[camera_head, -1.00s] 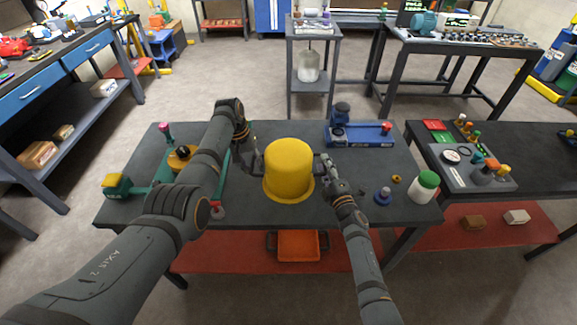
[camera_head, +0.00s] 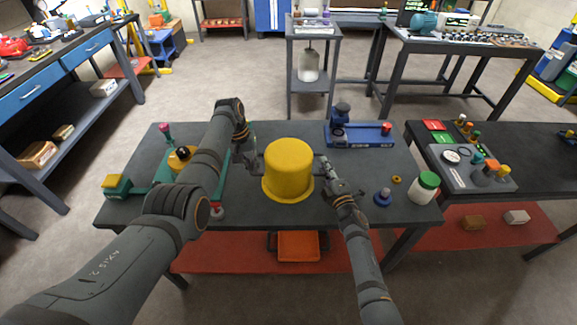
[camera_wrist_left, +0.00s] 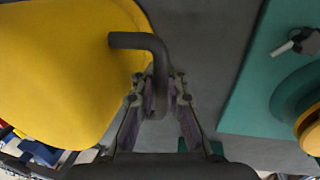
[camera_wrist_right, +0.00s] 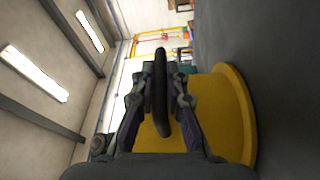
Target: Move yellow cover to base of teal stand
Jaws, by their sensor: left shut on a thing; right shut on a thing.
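The yellow cover (camera_head: 289,166) is a domed cylinder with a flange, upright over the middle of the dark table. My left gripper (camera_head: 252,160) is at its left side, shut on the cover's dark handle (camera_wrist_left: 150,45). My right gripper (camera_head: 325,167) is at its right side, shut on the other dark handle (camera_wrist_right: 160,90). I cannot tell whether the flange touches the table. The teal stand (camera_head: 153,194) lies at the table's left, partly hidden behind my left arm. Its teal plate (camera_wrist_left: 250,95) with a yellow round part shows in the left wrist view.
A blue device (camera_head: 358,135) stands at the back right of the table. A red-tipped post (camera_head: 217,210) is near the front left.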

